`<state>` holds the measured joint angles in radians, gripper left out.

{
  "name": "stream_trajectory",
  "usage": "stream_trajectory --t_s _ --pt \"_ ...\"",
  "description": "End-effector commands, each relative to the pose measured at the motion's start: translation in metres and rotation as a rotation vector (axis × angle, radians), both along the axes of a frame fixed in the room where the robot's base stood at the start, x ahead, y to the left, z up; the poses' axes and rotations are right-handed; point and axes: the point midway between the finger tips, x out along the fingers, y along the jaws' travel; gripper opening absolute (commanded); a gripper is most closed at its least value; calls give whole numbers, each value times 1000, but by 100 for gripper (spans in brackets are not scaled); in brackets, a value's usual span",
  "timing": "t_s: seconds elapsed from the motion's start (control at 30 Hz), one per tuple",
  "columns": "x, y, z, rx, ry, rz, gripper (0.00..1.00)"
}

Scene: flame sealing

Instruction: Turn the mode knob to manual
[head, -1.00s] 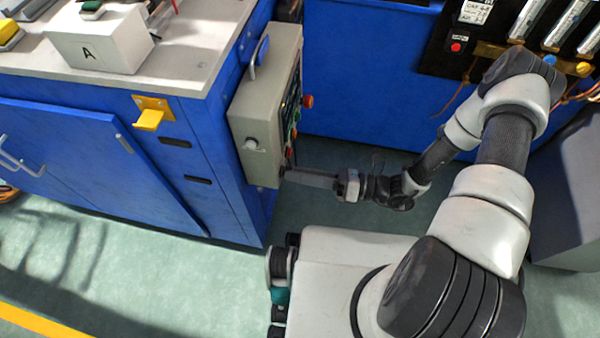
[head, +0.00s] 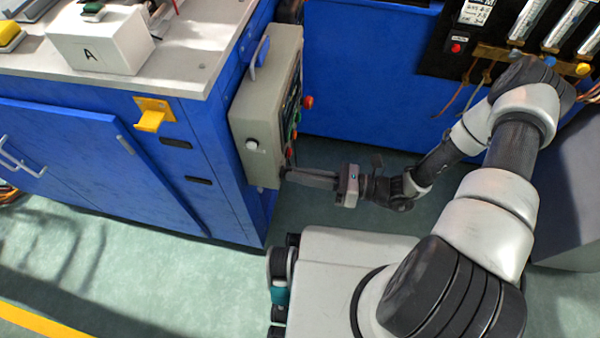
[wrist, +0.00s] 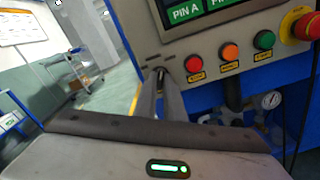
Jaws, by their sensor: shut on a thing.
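The grey control box (head: 258,110) is fixed to the end of the blue bench. My gripper (head: 288,173) reaches its lower front face from the right. In the wrist view my gripper (wrist: 163,80) has its two long fingers close together against the lower left of the panel (wrist: 205,50). They are shut on the mode knob (wrist: 160,71), a small dark part between the tips and mostly hidden. Its pointer and setting cannot be made out. Small dark label marks sit just above it.
Right of the knob are a red button (wrist: 194,64), an orange button (wrist: 230,51), a green button (wrist: 263,40) and a red emergency stop (wrist: 301,23). A screen (wrist: 200,12) is above. A pressure gauge (wrist: 271,100) and hoses are below.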

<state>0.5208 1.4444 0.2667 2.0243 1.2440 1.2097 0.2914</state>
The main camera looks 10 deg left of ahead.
Motion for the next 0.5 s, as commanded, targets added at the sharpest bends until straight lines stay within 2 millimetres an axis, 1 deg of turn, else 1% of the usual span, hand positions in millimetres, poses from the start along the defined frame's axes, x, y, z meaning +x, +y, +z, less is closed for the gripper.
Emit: stream_trajectory --t_s 0.2,0.5 --pt "1 -1 0 -15 -184 -2 0" --pt "0 -1 0 -32 -384 -3 0"
